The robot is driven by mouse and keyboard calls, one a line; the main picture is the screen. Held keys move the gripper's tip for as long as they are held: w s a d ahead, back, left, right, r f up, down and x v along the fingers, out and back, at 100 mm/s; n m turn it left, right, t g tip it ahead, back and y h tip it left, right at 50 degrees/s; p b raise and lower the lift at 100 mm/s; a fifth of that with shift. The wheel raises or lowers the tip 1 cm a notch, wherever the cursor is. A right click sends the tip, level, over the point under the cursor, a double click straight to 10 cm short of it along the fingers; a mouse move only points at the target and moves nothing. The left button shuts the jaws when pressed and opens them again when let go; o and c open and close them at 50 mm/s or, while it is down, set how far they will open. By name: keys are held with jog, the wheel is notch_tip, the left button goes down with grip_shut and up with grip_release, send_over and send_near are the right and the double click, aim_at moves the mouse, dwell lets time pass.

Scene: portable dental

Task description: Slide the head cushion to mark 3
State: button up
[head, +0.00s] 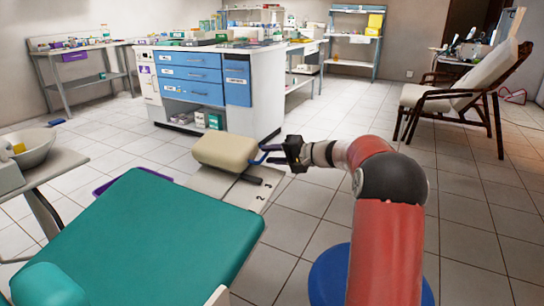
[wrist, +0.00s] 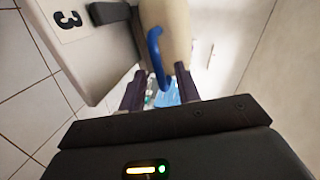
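The beige head cushion (head: 226,151) sits over a pale marked board (head: 232,191) beyond the far end of the teal chair (head: 150,230). A blue handle (head: 266,150) sticks out from the cushion's right side; the cushion (wrist: 178,30) and handle (wrist: 155,50) also show in the wrist view. My gripper (head: 285,154) is beside the handle. In the wrist view my gripper (wrist: 160,88) is open, with the handle's end between its two fingers and a gap visible around it. Mark 3 (wrist: 68,19) is on the board at the upper left there.
A white cabinet (head: 255,115) with blue drawers stands behind the cushion. A wooden armchair (head: 460,95) is at the right. A basin (head: 32,146) on a side table is at the left. The tiled floor around my arm is mostly clear.

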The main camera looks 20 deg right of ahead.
jog(key=v, duration=0.7)
jog(key=shift+s+d+b, duration=0.25)
jog(key=shift+b, duration=0.15)
jog(key=shift+a+r, duration=0.1)
jog(key=s+a+n+g+h, duration=0.1)
jog(key=s+a, duration=0.3)
jog(key=s, duration=0.1)
jog(key=s+a+n+g+h, duration=0.1)
jog(key=s+a+g, duration=0.1)
jog(key=s+a, duration=0.3)
jog(key=s+a+g+h, duration=0.2)
jog(key=s+a, duration=0.3)
jog(key=shift+r+n, duration=0.2)
jog(key=shift+n, duration=0.2)
jog(key=s+f+n+h, duration=0.1)
jog(key=s+f+h, duration=0.1)
jog(key=s, duration=0.9)
jog(key=s+f+n+h, duration=0.2)
jog(key=s+h, duration=0.3)
jog(key=s, duration=0.7)
jog(key=shift+s+d+f, duration=0.2)
jog(key=shift+s+f, duration=0.1)
jog(key=shift+f, duration=0.45)
